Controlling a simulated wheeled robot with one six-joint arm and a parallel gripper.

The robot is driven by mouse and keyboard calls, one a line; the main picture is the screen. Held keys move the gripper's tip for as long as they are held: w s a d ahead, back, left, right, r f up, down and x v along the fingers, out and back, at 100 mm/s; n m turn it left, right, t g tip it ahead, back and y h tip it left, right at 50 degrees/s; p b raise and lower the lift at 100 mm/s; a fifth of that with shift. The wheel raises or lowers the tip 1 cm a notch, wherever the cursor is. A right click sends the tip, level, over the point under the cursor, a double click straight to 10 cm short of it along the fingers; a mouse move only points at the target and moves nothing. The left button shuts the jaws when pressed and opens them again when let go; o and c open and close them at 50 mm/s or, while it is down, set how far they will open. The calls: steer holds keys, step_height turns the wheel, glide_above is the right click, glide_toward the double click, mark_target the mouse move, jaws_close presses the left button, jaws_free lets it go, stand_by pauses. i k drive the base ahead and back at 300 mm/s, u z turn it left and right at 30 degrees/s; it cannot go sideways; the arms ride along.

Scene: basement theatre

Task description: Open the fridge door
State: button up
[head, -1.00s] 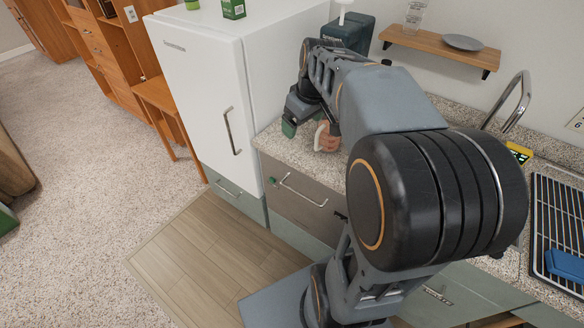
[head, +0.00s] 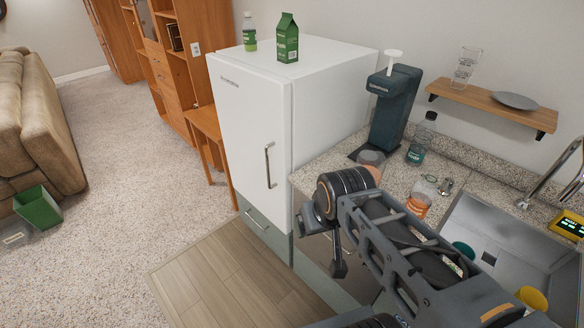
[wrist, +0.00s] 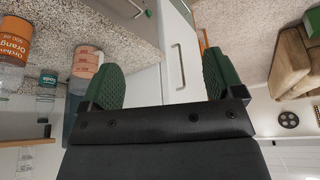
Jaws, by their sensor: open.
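The white fridge (head: 245,130) stands left of the counter with its door shut. Its vertical metal door handle (head: 269,165) is on the door's right side and is clear of my arm. The handle also shows in the wrist view (wrist: 178,66), beyond the space between my fingers. My gripper (wrist: 158,76) is open and empty, with a green pad on each finger. It is apart from the handle. In the head view my wrist is right of the fridge, by the counter front, and the fingertips cannot be made out.
A green carton (head: 287,38) and a bottle (head: 249,33) stand on the fridge. A drawer (head: 265,228) is below the door. The granite counter (head: 330,160) holds a dark coffee machine (head: 393,110), bottles and a sink. Open floor lies left of the fridge, before a brown sofa (head: 35,115).

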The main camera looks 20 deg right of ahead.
mark_target(253, 105)
steer(key=z, duration=0.1)
steer(key=k, duration=0.45)
steer(key=u, duration=0.85)
steer(key=i, duration=0.95)
steer(key=u, duration=0.3)
